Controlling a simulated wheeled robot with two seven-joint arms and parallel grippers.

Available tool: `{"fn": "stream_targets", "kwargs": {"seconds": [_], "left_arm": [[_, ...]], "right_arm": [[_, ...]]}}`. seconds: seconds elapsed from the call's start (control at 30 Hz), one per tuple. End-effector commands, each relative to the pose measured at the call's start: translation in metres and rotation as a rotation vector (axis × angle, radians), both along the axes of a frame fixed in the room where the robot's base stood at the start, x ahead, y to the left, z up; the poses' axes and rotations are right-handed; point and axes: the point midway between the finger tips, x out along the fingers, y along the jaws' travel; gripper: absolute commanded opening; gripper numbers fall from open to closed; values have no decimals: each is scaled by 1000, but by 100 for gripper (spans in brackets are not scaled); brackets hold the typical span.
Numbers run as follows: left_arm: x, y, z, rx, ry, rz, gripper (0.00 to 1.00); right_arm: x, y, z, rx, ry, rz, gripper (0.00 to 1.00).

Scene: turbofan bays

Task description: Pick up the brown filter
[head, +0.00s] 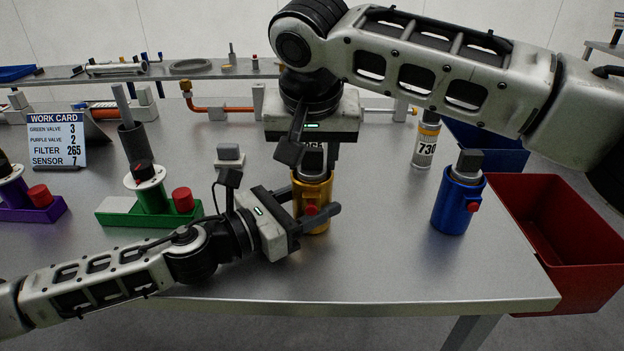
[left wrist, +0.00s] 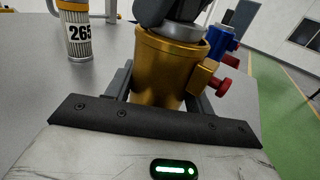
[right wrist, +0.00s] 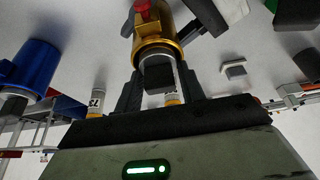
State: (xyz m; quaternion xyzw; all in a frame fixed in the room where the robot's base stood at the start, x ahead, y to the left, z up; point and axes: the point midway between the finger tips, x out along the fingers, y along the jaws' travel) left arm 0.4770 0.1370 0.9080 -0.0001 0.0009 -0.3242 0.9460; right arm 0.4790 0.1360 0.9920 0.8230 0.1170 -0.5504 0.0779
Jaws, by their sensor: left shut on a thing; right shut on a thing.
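A gold-brown canister (head: 318,187) with a red knob stands upright on the table. It fills the middle of the left wrist view (left wrist: 168,68). My left gripper (head: 311,211) is shut around its body from the left. My right gripper (head: 313,157) is above it, shut on the dark block (right wrist: 160,80) on its silver top. A filter labelled 265 (left wrist: 78,34) stands apart from it in the left wrist view; my right arm seems to hide this filter in the head view. The work card (head: 57,143) reads filter 265.
A blue canister (head: 457,207) and a 730 cylinder (head: 426,146) stand to the right. A red bin (head: 560,225) is at the right edge, with a blue bin (head: 490,150) behind. Green (head: 150,212) and purple (head: 28,205) valve blocks stand left. The front right tabletop is clear.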

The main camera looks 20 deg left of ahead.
Motion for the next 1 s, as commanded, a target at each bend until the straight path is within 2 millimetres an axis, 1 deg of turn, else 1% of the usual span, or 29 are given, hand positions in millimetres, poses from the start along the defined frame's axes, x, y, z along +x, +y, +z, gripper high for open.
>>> {"fn": "stream_targets", "kwargs": {"seconds": [0.17, 0.27, 0.37, 0.6, 0.7, 0.83, 1.0], "left_arm": [[0, 0, 1, -1, -1, 1, 24], [0, 0, 1, 0, -1, 1, 24], [0, 0, 1, 0, -1, 1, 24], [0, 0, 0, -1, -1, 1, 24], [0, 0, 0, -1, -1, 1, 24], [0, 0, 0, -1, -1, 0, 24], [0, 0, 0, -1, -1, 0, 24]], "right_arm": [[0, 0, 10, 2, -3, -2, 16], [0, 0, 26, 4, -2, -2, 16], [0, 1, 50, 4, -3, -2, 16], [0, 1, 118, 3, -3, -1, 15], [0, 1, 141, 3, -3, -1, 15], [-1, 1, 164, 1, -2, 0, 15], [0, 0, 178, -1, -1, 0, 15]]}}
